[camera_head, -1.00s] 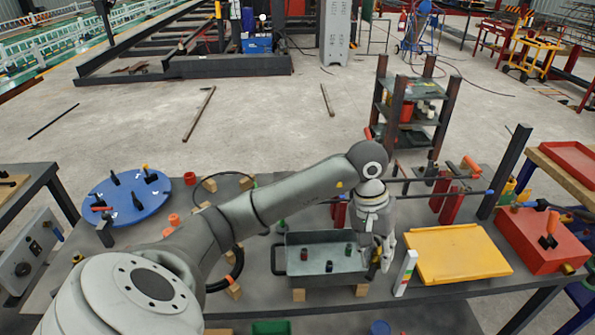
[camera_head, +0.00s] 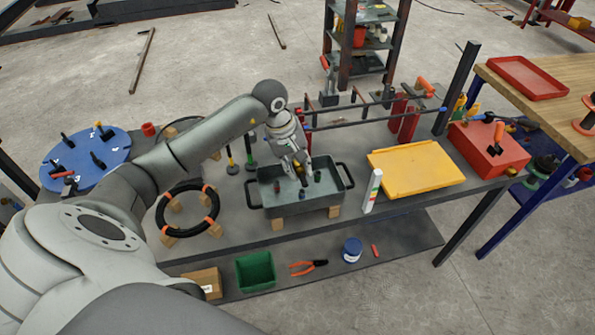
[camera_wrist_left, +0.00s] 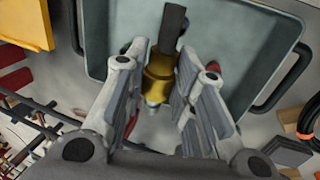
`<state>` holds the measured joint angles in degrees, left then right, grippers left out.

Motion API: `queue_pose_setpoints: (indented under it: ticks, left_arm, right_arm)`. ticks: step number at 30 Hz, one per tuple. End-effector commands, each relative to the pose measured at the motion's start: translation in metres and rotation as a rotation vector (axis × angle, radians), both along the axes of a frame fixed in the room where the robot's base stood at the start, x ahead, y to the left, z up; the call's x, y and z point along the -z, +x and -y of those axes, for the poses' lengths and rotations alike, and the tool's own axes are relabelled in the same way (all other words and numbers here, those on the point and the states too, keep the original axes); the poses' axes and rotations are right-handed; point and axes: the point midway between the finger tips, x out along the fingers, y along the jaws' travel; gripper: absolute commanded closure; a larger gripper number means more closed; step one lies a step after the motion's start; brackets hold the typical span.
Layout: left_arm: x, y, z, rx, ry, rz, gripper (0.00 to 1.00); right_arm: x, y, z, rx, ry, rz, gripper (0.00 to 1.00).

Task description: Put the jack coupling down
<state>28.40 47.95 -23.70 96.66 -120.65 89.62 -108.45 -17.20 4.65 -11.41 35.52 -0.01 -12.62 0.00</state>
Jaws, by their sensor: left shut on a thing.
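The jack coupling (camera_wrist_left: 158,82) is a brass-coloured body with a black cylindrical end, seen in the left wrist view. My left gripper (camera_wrist_left: 163,62) is shut on its brass part, with a finger on each side. In the head view my left gripper (camera_head: 300,170) points down over the grey metal tray (camera_head: 333,197), and the coupling is mostly hidden by the fingers. The tray also fills the upper part of the left wrist view (camera_wrist_left: 215,70). I cannot tell whether the coupling touches the tray floor. My right gripper is not in view.
Small red (camera_head: 281,187), dark blue (camera_head: 302,194) and green (camera_head: 317,177) pieces stand in the tray. A white tube (camera_head: 372,190) and a yellow case (camera_head: 415,168) are to its right. A black hose coil (camera_head: 160,214) lies left. The tray has raised walls and end handles.

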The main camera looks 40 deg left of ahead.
Motion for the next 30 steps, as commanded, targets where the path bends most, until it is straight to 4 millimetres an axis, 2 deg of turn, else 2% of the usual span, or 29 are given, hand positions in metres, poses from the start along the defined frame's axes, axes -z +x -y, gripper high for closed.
queue_pose_setpoints:
  ticks: [8, 26, 27, 30]
  left_arm:
    - [0.033, -0.001, 0.001, 0.001, -0.002, -0.003, 1.00]
    - [0.043, 0.000, 0.000, 0.001, 0.001, -0.001, 1.00]
    - [0.042, -0.001, 0.000, 0.000, 0.001, -0.002, 0.70]
    - [0.042, -0.001, 0.000, 0.000, 0.001, -0.002, 0.57]
  right_arm:
    - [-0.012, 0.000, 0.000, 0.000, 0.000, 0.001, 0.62]
    - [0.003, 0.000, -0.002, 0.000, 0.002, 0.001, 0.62]
    - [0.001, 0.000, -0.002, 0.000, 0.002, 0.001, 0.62]
    - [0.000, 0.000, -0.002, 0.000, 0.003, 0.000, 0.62]
